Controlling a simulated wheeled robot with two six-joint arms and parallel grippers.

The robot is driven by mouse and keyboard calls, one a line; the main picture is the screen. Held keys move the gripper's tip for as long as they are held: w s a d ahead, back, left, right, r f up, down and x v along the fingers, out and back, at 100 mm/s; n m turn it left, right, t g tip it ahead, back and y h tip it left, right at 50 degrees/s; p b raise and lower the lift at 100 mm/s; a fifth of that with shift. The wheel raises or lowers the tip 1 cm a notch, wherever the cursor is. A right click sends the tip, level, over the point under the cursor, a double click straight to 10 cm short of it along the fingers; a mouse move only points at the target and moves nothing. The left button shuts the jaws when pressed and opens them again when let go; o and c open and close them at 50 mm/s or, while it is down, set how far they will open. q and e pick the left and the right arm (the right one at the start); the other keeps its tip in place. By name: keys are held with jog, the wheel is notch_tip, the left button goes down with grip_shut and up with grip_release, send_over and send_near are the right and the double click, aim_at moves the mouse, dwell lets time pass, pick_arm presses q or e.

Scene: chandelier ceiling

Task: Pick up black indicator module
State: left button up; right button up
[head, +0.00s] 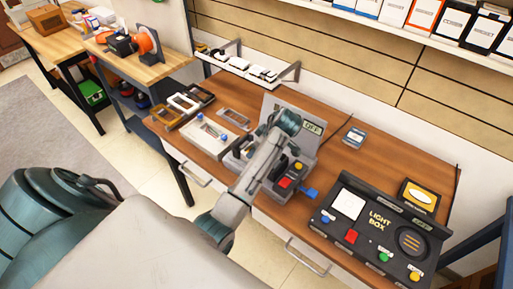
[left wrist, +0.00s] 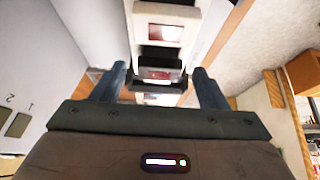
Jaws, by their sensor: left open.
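In the left wrist view a black-framed module with a small reddish window (left wrist: 158,74) lies between the two fingertips of my left gripper (left wrist: 159,70). The fingers are open, one on each side of it, with a gap visible on both sides. A white-framed module (left wrist: 158,33) sits just beyond it. In the head view a black frame-shaped module (head: 201,92) lies at the table's back left, beside a white one (head: 184,103) and a brown one (head: 167,114). My grey arm reaches over the table middle there; its fingertips cannot be made out. My right gripper is not in view.
A grey test device (head: 306,150) with red and yellow buttons stands under the arm. A black light box (head: 387,228) fills the table's right end. A white tray (head: 209,138) lies left of the device. A wall shelf (head: 240,68) holds small items behind.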

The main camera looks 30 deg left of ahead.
pick_arm(q)
jog(key=shift+w+a+f, duration=0.1)
jog(key=shift+a+f, duration=0.05)
jog(key=shift+f, duration=0.25)
jog(key=c, duration=1.1)
jog(key=shift+o, duration=0.2)
jog(key=shift+r, duration=0.2)
jog(key=shift+r+p, duration=0.5)
jog(key=shift+p, duration=0.15)
notch_tip(320, 180, up, 3)
jog(key=p, duration=0.3)
jog(key=shift+r, duration=0.15)
jog(key=s+d+p, duration=0.3)
jog(key=s+d, duration=0.5)
jog(key=s, duration=0.5)
jog(key=shift+s+d+r, duration=0.15)
jog(key=shift+s+r, duration=0.1)
jog(key=shift+s, duration=0.15)
